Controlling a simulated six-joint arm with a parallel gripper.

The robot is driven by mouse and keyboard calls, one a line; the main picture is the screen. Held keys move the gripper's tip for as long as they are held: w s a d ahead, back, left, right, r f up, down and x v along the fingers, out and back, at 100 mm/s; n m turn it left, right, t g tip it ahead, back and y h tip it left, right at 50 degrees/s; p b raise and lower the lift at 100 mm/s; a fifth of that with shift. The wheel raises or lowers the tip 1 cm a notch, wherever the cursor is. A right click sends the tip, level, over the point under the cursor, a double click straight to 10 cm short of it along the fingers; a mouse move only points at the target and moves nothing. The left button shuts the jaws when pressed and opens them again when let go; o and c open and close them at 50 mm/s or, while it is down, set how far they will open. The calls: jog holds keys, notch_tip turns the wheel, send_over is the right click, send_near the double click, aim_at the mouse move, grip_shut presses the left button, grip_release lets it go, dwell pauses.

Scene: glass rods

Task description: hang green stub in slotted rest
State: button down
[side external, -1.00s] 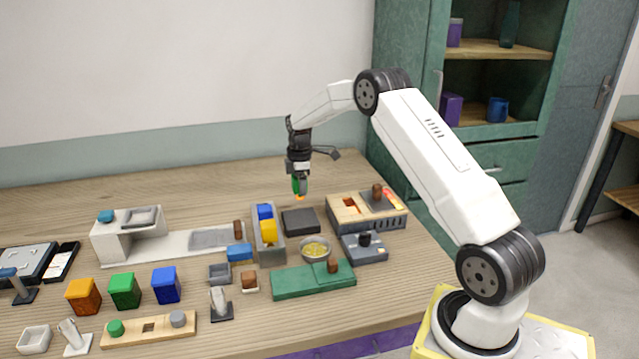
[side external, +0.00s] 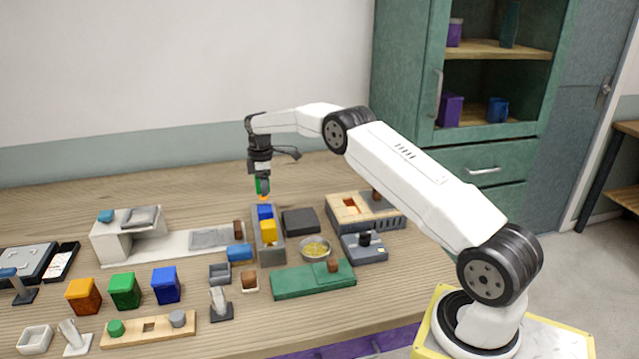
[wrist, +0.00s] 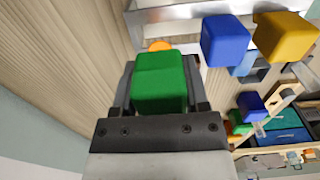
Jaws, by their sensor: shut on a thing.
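My gripper (side external: 263,187) is shut on the green stub (side external: 258,185) and holds it upright in the air above the far end of the slotted rest (side external: 271,257). In the wrist view the green stub (wrist: 162,85) sits between the two fingers (wrist: 160,95), with a glowing orange tip (wrist: 158,45) beyond it. The rest is a grey holder with a blue stub (side external: 265,212) and a yellow stub (side external: 268,232) in it. The blue stub (wrist: 225,40) and yellow stub (wrist: 285,37) also show in the wrist view. The rest's free slot is hard to make out.
A dark grey block (side external: 300,221) stands right of the rest, with a bowl of yellow bits (side external: 315,248) nearer the front. A blue block (side external: 239,252) lies close on its left. A wooden-topped burner box (side external: 365,212) stands further right. The table behind the rest is clear.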

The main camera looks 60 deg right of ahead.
aim_at(264, 198)
jog(key=shift+w+a, duration=0.15)
jog(key=shift+f, duration=0.1)
jog(key=shift+f, duration=2.75)
grip_release()
